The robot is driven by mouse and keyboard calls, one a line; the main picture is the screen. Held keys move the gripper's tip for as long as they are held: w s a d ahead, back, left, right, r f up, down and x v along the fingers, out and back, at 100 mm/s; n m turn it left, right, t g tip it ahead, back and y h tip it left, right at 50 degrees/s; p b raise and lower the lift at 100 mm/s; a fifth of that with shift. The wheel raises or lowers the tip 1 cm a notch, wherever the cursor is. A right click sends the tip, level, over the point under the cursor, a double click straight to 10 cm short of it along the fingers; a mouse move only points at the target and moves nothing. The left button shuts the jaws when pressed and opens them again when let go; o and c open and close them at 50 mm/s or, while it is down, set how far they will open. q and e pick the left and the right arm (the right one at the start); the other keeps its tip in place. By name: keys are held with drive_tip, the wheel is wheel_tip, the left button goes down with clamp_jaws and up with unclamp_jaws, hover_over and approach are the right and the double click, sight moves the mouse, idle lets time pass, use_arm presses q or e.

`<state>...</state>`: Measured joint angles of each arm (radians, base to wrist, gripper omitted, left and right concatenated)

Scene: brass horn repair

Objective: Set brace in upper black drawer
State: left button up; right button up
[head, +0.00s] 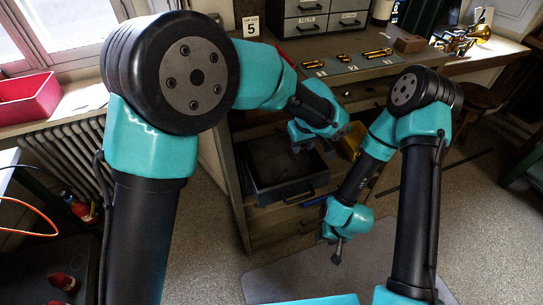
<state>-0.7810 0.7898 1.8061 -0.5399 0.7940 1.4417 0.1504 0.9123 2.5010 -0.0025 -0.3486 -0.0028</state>
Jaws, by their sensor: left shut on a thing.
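An open black drawer (259,189) sticks out of the bench front, below the bench top. My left gripper (303,147) is over the far right part of this drawer, pointing down. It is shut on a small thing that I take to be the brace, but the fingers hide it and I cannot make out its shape. My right gripper (337,258) hangs low in front of the bench, well away from the drawer. Its fingers are too small to tell whether they are apart.
Several brass parts (344,57) lie on a grey mat (345,68) with number cards on the bench top. A grey drawer cabinet (325,17) and a brass horn (462,38) stand behind. A yellow bin (352,140) is right of the drawer.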

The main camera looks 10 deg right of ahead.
use_arm(q)
hover_over(298, 170)
drive_tip(key=shift+s+f, duration=0.15)
drive_tip(key=shift+f, duration=1.4)
drive_tip(key=shift+s+f, duration=0.1)
drive_tip(key=shift+f, duration=1.45)
drive_tip(key=shift+f, duration=0.1)
drive_tip(key=shift+f, duration=1.8)
drive_tip(key=shift+f, duration=0.15)
drive_tip(key=o, duration=0.6)
drive_tip(key=r, duration=0.4)
drive_tip(key=s+r, duration=0.1)
drive_tip(key=r, duration=0.7)
drive_tip(key=shift+s+d+r, duration=0.1)
drive_tip(key=shift+s+d, duration=0.15)
drive_tip(key=shift+s, duration=0.15)
